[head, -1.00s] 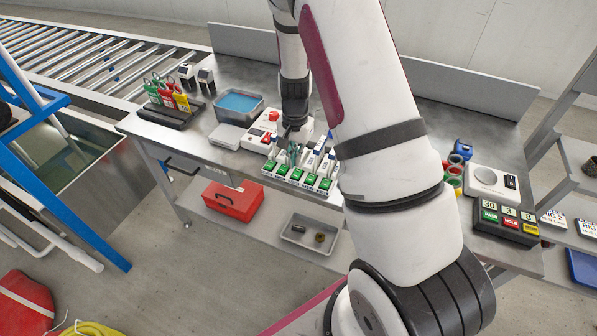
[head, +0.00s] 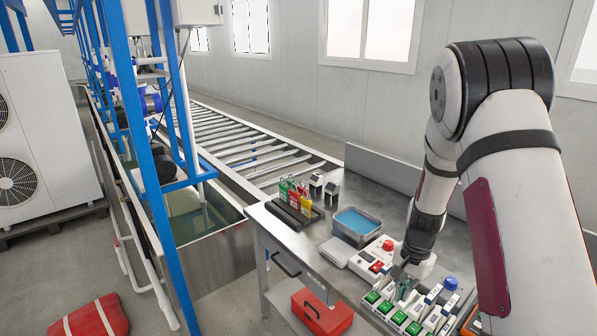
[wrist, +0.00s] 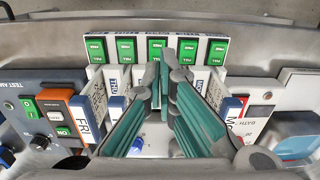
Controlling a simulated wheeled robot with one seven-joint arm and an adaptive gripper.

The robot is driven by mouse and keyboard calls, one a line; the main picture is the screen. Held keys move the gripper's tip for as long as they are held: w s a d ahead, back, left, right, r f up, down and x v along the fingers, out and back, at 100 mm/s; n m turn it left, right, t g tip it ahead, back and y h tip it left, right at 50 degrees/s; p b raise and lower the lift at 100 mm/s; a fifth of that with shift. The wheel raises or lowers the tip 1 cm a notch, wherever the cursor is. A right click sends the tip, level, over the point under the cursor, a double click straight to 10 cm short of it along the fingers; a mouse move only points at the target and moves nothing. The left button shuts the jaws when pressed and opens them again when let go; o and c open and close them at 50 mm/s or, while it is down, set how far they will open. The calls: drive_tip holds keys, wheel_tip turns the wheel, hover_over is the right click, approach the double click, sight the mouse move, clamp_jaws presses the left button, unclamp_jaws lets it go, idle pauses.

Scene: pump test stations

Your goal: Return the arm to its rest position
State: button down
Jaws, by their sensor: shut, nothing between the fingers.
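My arm comes in from the right in the head view and bends over the steel bench (head: 315,245). My gripper (head: 402,287) points down just over the back of a rack (head: 410,322) with green labels, beside a white test box (head: 372,262). In the wrist view my gripper (wrist: 168,72) shows its two teal-padded fingers close together, with nothing held. The rack (wrist: 157,48) with its row of green labels lies past the fingertips. Cards marked FRI (wrist: 86,122), THU and MON stand around the fingers. Whether the fingers touch any card cannot be told.
A blue-filled tray (head: 358,225), a stand of coloured tags (head: 297,208) and a blue cap (head: 450,283) are on the bench. A red toolbox (head: 322,312) sits below. A roller conveyor (head: 240,140) runs behind. The air above the bench's left part is clear.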

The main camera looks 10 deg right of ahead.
drive_tip(key=s+a+r+n+t, duration=0.1)
drive_tip(key=s+a+r+n, duration=0.25)
drive_tip(key=r, duration=0.75)
drive_tip(key=s+a+r+n+t, duration=0.25)
drive_tip(key=a+r, duration=0.25)
drive_tip(key=r, duration=0.6)
drive_tip(key=s+a+r+n+t, duration=0.1)
drive_tip(key=s+a+r+n, duration=0.1)
drive_tip(key=s+r, duration=0.3)
drive_tip(key=s+a+r+n, duration=0.2)
drive_tip(key=s+r+n, duration=0.1)
drive_tip(key=s, duration=0.9)
drive_tip(key=shift+s+a+r+t, duration=0.35)
drive_tip(key=shift+s+r, duration=0.05)
drive_tip(key=shift+r, duration=0.45)
